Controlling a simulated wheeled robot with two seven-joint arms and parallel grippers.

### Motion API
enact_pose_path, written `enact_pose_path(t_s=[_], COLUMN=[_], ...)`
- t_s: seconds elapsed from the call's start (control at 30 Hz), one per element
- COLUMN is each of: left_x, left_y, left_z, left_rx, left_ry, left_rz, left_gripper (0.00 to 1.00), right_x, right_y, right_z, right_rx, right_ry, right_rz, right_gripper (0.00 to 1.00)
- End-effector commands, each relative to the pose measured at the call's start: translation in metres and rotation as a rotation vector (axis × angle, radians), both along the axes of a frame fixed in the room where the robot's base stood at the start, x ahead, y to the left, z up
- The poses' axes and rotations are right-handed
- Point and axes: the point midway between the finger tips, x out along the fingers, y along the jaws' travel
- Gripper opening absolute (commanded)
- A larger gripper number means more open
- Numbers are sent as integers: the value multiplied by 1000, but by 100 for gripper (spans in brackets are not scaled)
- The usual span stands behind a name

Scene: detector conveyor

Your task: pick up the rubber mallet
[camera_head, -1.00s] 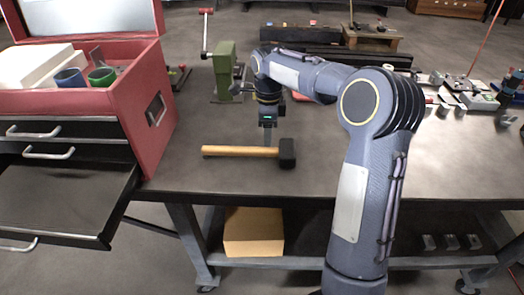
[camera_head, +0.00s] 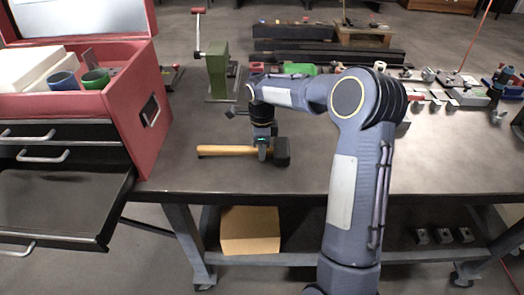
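The rubber mallet lies on the grey workbench (camera_head: 420,165), with its wooden handle (camera_head: 225,151) pointing left and its black head (camera_head: 281,151) at the right. My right gripper (camera_head: 262,155) reaches down onto the mallet at the handle, close beside the head. A finger shows in front of the handle and hides a short part of it. The far finger is hidden, so I cannot tell whether the grip is closed. My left gripper is not in view.
A red tool chest (camera_head: 145,110) with an open drawer (camera_head: 60,205) stands at the left. A green hand-cranked device (camera_head: 217,72) stands behind the mallet. Small parts and tools crowd the back right. The bench right of my arm is mostly clear.

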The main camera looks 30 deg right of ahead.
Motion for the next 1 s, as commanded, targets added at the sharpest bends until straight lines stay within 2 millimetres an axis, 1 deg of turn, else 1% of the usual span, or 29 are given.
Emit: enact_pose_path(t_s=[0.03, 0.17, 0.2, 0.5, 0.63, 0.77, 0.87, 0.97, 1.0], left_x=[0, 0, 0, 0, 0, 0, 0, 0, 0], left_y=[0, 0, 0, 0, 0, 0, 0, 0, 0], left_z=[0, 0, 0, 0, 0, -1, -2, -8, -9], left_rx=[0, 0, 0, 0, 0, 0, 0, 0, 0], left_ry=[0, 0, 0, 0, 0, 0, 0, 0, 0], left_rz=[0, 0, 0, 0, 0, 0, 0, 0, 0], left_gripper=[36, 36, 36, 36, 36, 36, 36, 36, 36], right_x=[0, 0, 0, 0, 1, 1, 1, -9, -14], right_y=[0, 0, 0, 0, 0, 0, 0, 14, 20], right_z=[0, 0, 0, 2, 6, 18, 35, 52, 61], right_rx=[0, 0, 0, 0, -1, -1, -1, -1, -1], right_ry=[0, 0, 0, -2, -3, -6, -7, -9, -9], right_rz=[0, 0, 0, 0, 0, 0, -1, 5, 4], right_gripper=[19, 2, 0, 0, 0, 0, 0, 0, 0])
